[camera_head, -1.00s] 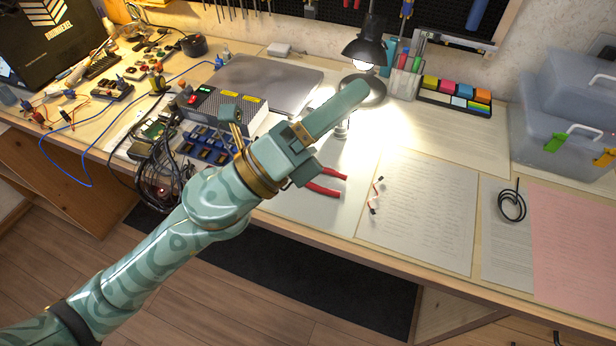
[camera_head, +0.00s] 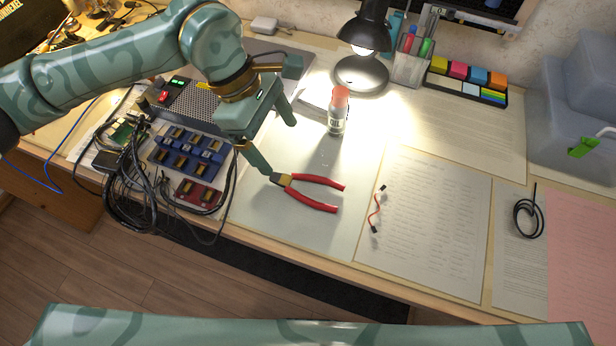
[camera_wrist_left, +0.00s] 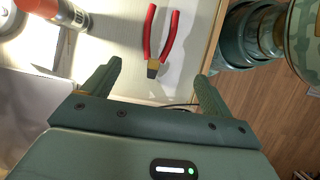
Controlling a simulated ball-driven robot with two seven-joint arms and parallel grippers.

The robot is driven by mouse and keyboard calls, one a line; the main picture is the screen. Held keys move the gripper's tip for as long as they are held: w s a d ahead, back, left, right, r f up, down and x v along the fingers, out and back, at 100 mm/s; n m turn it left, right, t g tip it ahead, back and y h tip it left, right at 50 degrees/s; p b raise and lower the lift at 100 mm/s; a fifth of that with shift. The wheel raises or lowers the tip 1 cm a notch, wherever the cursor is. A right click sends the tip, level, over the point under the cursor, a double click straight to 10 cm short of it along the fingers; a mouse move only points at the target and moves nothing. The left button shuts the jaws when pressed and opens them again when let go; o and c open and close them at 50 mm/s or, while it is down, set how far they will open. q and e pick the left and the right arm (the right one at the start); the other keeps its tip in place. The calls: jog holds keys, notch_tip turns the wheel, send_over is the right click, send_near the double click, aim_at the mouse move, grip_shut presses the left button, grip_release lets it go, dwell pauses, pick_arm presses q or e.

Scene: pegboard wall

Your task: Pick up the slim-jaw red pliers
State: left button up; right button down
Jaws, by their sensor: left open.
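The red-handled pliers (camera_head: 313,203) lie on the pale mat of the workbench, handles spread to the right. Their dark jaws point left and are partly covered by a fingertip in the head view. My left gripper (camera_head: 282,149) is open and empty, just left of and above the pliers' jaw end. In the left wrist view, the pliers (camera_wrist_left: 170,38) lie ahead, with the jaw end between the spread fingers of my left gripper (camera_wrist_left: 159,72). Whether a finger touches the pliers, I cannot tell. My right gripper is not in view.
A red-capped bottle (camera_head: 337,112) stands behind the pliers, near the lamp (camera_head: 362,72). A blue module board (camera_head: 186,152) and black cables (camera_head: 130,190) are on the left. A red wire (camera_head: 376,212) lies right of the pliers. The bench's front edge is close.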

pick_arm(q)
jog(key=b, duration=0.1)
send_near(310, 191)
jog(key=shift+v, duration=0.95)
jog(key=x, duration=0.2)
jog(key=shift+d+f+b, duration=0.15)
jog(key=shift+f+b, duration=0.1)
jog(key=shift+b, duration=0.1)
jog(key=shift+d+f, duration=0.1)
jog(key=shift+f, duration=0.1)
jog(key=shift+d+f, duration=0.1)
jog(key=shift+f, duration=0.25)
jog(key=b+x, duration=0.2)
jog(key=x, duration=0.2)
jog(key=shift+f, duration=0.3)
jog(key=shift+s, duration=0.1)
jog(key=shift+c, duration=0.6)
jog(key=c, duration=1.1)
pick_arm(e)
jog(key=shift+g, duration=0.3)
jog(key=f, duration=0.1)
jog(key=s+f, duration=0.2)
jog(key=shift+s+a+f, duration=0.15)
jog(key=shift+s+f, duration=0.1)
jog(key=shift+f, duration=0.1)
pick_arm(q)
jog(key=shift+r, duration=0.2)
